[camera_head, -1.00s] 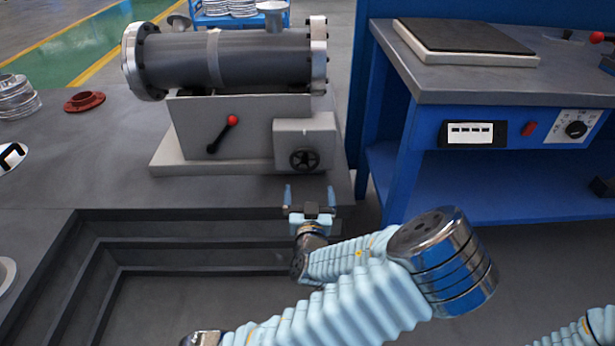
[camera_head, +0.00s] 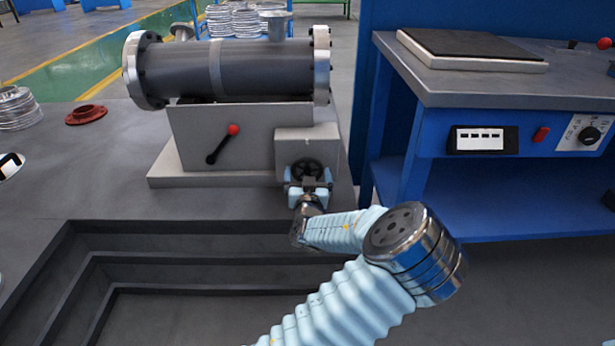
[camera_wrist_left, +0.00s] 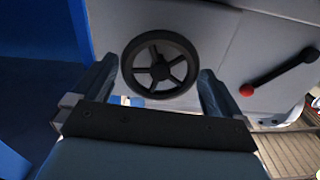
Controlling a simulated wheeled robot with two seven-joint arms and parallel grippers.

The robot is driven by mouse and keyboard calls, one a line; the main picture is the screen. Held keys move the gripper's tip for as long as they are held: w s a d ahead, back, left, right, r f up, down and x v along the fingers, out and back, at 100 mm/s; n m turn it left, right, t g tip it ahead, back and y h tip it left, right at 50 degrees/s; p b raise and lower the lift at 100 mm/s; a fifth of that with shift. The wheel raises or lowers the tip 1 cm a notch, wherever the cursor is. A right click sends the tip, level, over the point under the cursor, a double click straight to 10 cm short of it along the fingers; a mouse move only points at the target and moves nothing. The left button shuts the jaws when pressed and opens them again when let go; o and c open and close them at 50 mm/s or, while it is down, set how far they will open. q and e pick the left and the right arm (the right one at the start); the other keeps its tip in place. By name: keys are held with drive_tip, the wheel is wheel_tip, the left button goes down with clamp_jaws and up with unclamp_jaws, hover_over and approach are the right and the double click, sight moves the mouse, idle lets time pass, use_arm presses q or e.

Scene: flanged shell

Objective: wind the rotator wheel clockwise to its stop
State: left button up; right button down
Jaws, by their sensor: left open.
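The rotator wheel (camera_head: 307,169) is a small black spoked handwheel on the front of a grey gearbox, under the right end of the flanged shell (camera_head: 230,69). In the left wrist view the wheel (camera_wrist_left: 160,64) shows whole, with its spokes and hub. My left gripper (camera_head: 308,179) is at the wheel, its jaws open. In the left wrist view the left gripper (camera_wrist_left: 160,88) has one finger on each side of the wheel's lower half. A gap shows at the right finger; I cannot tell whether the left finger touches the rim. My right gripper is not in view.
A black lever with a red knob (camera_head: 233,130) is on the grey stand left of the wheel. A blue workbench (camera_head: 500,185) stands close on the right. Steps (camera_head: 180,243) drop away in front of the stand. A red flange (camera_head: 86,114) lies at left.

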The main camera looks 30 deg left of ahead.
use_arm(q)
drive_tip(key=c, duration=0.7)
